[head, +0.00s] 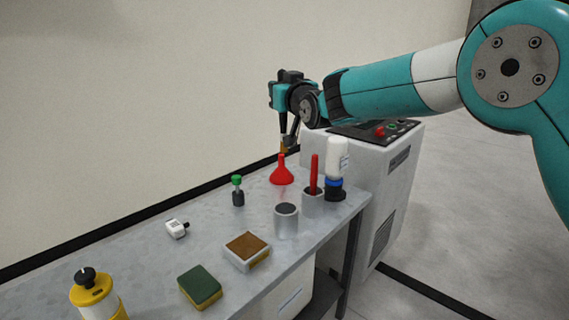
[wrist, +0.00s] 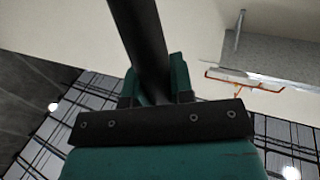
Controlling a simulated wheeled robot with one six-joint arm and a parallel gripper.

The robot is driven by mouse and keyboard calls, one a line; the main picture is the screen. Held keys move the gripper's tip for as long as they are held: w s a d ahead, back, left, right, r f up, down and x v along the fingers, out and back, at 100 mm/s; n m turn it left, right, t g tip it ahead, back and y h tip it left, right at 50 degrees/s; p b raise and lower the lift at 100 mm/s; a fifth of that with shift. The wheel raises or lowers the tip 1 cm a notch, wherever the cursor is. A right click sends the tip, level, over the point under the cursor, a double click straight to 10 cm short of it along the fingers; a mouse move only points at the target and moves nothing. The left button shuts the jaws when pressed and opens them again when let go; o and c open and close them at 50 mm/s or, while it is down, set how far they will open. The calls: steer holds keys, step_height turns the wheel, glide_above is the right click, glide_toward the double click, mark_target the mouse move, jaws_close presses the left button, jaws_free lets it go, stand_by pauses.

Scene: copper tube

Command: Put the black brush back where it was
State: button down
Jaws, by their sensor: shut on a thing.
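My gripper (head: 289,132) is above the far end of the bench, near the wall, pointing down. It is shut on a slim black thing that I take to be the black brush; it shows as a thick dark bar between the teal fingers (wrist: 156,85) in the wrist view (wrist: 142,35). In the head view a small tan part (head: 283,146) shows below the gripper, just above and behind the red funnel. A grey cup (head: 286,224) with a dark inside stands near the front edge, with nothing sticking out of it. A second grey cup (head: 312,205) holds a red-handled thing (head: 315,172).
The red funnel (head: 281,177), a white bottle with a blue band (head: 336,162) and a green-topped item (head: 238,190) stand near the cups. A brown-topped block (head: 247,248), a green sponge (head: 200,286) and a yellow bottle (head: 94,295) are nearer. A grey cabinet (head: 385,185) adjoins the bench.

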step_height(320, 180, down, 25)
steer(key=shift+w+d+m, duration=0.3)
steer(key=shift+w, duration=0.15)
steer(key=c, duration=1)
jaws_free()
steer(key=shift+f, duration=0.1)
